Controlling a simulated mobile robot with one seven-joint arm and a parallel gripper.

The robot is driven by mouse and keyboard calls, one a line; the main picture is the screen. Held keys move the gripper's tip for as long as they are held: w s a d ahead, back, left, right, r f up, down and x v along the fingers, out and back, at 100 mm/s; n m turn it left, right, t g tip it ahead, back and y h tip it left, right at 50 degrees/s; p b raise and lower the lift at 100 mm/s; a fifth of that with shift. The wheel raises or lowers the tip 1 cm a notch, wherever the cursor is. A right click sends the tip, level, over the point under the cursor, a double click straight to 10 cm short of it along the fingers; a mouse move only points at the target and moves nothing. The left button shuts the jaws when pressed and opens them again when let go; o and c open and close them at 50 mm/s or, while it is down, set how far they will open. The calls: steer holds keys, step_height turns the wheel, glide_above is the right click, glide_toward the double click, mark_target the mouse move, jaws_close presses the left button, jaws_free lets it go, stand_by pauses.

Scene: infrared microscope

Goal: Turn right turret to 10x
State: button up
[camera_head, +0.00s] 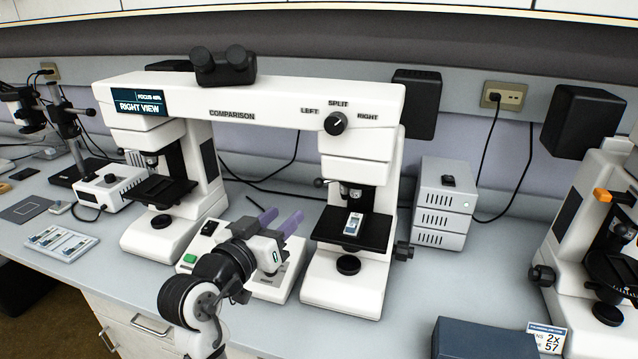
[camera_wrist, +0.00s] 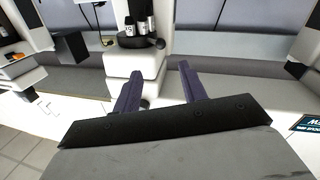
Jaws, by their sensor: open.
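The white comparison microscope (camera_head: 240,98) stands on the bench in the head view. Its right turret (camera_head: 350,190) is small and dark, under the right body and above the right stage (camera_head: 338,230), which bears a slide (camera_head: 353,224). The turret's setting is too small to read. My gripper (camera_head: 281,219) is open and empty, with purple fingers, left of the right stage and apart from it. The wrist view shows both fingers (camera_wrist: 158,72) spread, with nothing between them.
The left stage (camera_head: 162,190) and a control box with a green button (camera_head: 190,259) lie left of my gripper. A grey stacked unit (camera_head: 444,204) stands right of the right body. A blue box (camera_head: 482,340) lies at the front right. Bench between them is clear.

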mark_target(316, 186)
steer(key=p+x, duration=0.3)
steer(key=x, duration=0.9)
jaws_close()
